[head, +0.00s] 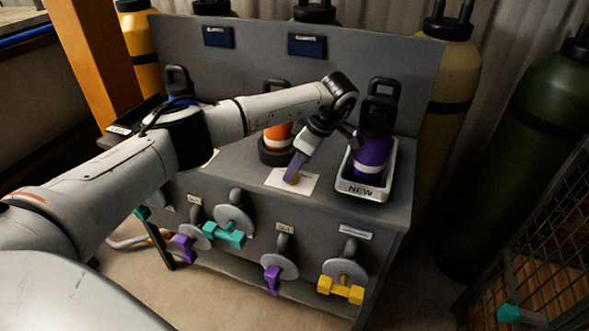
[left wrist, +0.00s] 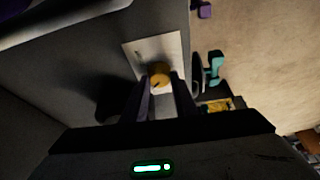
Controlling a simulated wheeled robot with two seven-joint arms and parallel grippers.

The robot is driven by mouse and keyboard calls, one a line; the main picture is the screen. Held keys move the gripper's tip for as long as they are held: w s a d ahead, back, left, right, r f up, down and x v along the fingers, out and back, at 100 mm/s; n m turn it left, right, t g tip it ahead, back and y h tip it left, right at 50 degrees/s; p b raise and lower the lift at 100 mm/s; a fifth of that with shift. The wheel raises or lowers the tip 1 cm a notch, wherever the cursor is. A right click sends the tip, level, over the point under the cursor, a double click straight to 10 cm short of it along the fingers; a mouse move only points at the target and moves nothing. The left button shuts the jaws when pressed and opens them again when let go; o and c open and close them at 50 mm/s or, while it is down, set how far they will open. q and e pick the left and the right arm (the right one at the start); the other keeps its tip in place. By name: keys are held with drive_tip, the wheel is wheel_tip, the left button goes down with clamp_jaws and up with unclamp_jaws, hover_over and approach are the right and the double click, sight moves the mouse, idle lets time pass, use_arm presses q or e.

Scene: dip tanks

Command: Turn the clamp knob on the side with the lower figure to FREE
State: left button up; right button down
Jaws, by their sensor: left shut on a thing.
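My left gripper (head: 295,168) reaches down to the bench top, with its purple fingers shut on a small brass knob (head: 292,179). The knob stands on a white plate (head: 308,184) near the bench's front edge. In the left wrist view the knob (left wrist: 159,74) sits between the fingertips, over the white plate (left wrist: 135,56). Any marks on the plate are too small to read. Two dark displays, left (head: 218,38) and right (head: 307,45), are on the back panel; their figures are not legible. My left arm hides part of the bench's left side. My right gripper is not in view.
An orange bottle (head: 277,133) stands behind the gripper. A purple bottle (head: 371,156) stands in a tray marked NEW (head: 361,190) to the right. Purple, teal and yellow handles (head: 341,289) stick out from the bench front. Gas cylinders stand behind and right.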

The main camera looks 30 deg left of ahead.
use_arm(q)
drive_tip(key=shift+n, duration=0.6)
drive_tip(key=o, duration=1.1)
drive_tip(key=v, duration=1)
drive_tip(key=shift+w+r+b, duration=0.2)
drive_tip(key=shift+b, duration=0.15)
